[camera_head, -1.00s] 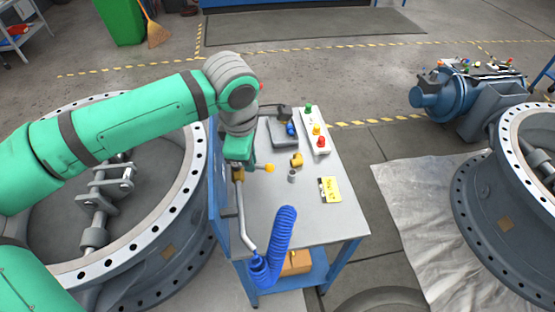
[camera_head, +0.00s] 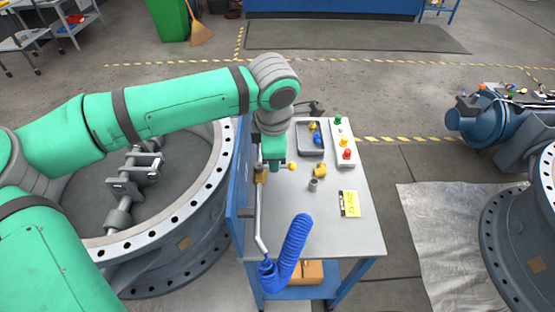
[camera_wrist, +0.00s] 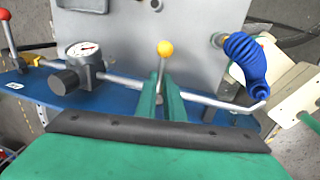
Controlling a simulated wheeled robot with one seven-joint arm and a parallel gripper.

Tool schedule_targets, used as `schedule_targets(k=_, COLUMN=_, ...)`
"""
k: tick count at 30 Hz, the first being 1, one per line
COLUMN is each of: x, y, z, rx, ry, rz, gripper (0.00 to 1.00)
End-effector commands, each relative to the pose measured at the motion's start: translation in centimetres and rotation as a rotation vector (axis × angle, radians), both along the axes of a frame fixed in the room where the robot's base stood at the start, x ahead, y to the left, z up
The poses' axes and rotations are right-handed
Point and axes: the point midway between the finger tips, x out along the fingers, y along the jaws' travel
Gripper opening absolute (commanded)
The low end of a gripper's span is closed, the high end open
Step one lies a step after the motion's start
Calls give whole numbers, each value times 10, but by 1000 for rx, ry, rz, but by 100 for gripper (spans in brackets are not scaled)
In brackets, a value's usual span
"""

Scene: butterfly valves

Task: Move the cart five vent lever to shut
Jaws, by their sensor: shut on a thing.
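A lever with a yellow ball knob (camera_wrist: 165,48) stands on the pipe line along the blue panel (camera_wrist: 130,95) of the cart. My gripper (camera_wrist: 163,92) is shut on this lever's stem, with the green fingers on both sides and the knob sticking out beyond them. In the head view the knob (camera_head: 292,166) shows just right of my gripper (camera_head: 272,168), whose fingers are mostly hidden there. The lever's pivot is hidden behind the fingers. Any "five" or "vent" label is too small to read.
A pressure gauge (camera_wrist: 83,50) and a red-knobbed lever (camera_wrist: 6,30) sit left along the panel. A blue coiled hose (camera_head: 291,257) hangs at the near end. The cart top (camera_head: 335,235) carries a tray (camera_head: 310,140), brass fitting (camera_head: 320,171) and yellow note (camera_head: 349,204).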

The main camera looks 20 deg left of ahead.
Motion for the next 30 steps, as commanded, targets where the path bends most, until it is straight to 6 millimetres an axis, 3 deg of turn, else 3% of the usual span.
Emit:
schedule_targets(k=5, x=1, y=1, z=1, rx=1, ry=-3, rz=4, gripper=0)
schedule_targets(k=8, x=1, y=1, z=1, rx=2, ry=-3, rz=3, gripper=25)
schedule_targets(k=9, x=1, y=1, z=1, rx=0, ry=-2, rz=3, gripper=27)
schedule_targets(k=20, x=0, y=-1, z=5, rx=1, ry=-2, rz=-1, gripper=27)
schedule_targets(k=30, x=-10, y=-5, z=60, rx=2, ry=-4, rz=-1, gripper=27)
